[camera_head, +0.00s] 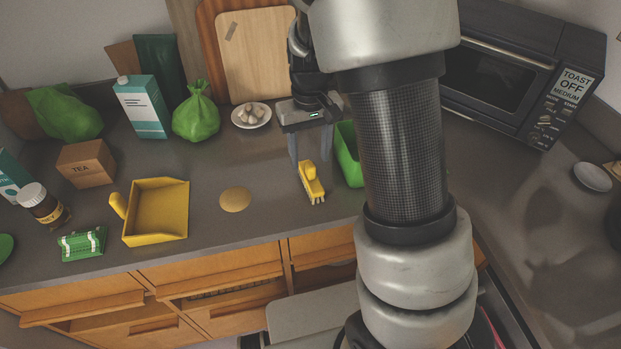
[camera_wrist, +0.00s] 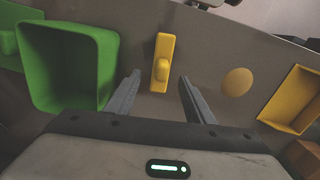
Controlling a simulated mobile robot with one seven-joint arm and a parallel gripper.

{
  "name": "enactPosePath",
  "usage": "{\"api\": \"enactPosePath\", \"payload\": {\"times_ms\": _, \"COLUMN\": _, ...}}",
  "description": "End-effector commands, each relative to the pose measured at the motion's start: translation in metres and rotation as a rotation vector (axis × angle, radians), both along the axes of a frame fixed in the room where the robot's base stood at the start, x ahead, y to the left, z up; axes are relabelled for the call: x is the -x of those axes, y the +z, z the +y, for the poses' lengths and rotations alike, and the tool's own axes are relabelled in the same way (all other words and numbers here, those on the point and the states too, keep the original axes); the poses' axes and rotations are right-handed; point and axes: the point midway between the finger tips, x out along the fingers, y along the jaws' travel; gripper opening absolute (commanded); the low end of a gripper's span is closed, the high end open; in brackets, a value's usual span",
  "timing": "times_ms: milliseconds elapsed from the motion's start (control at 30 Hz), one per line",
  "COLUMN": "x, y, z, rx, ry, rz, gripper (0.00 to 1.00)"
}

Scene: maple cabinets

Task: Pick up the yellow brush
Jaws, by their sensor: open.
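The yellow brush (camera_head: 311,182) lies on the grey counter near its front edge, with its bristles toward the front right. It also shows in the wrist view (camera_wrist: 162,62), ahead of and between my two fingers. My gripper (camera_head: 310,160) is open and empty, pointing down above the counter just behind the brush. In the wrist view my gripper (camera_wrist: 158,92) has one finger on each side of the brush's near end. I cannot tell the exact height of the fingertips over the counter.
A green bin (camera_head: 348,155) stands close right of the brush. A tan round disc (camera_head: 235,200) and a yellow dustpan (camera_head: 157,212) lie to the left. A plate of pale round items (camera_head: 251,117) and a green bag (camera_head: 196,115) are behind. A toaster oven (camera_head: 500,75) stands right.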

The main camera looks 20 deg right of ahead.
Motion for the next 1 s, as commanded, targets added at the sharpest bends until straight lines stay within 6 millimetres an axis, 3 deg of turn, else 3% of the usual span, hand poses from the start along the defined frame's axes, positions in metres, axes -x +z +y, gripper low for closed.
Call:
{"api": "enactPosePath", "payload": {"times_ms": 267, "x": 0.002, "y": -0.022, "z": 0.000, "rx": 0.000, "ry": 0.000, "rz": 0.001, "gripper": 0.48}}
{"api": "enactPosePath", "payload": {"times_ms": 600, "x": 0.011, "y": -0.066, "z": 0.001, "rx": 0.000, "ry": 0.000, "rz": 0.002, "gripper": 0.48}}
{"api": "enactPosePath", "payload": {"times_ms": 867, "x": 0.011, "y": -0.068, "z": 0.001, "rx": 0.000, "ry": 0.000, "rz": -0.001, "gripper": 0.48}}
{"api": "enactPosePath", "payload": {"times_ms": 1000, "x": 0.011, "y": -0.068, "z": 0.001, "rx": 0.000, "ry": 0.000, "rz": -0.001, "gripper": 0.28}}
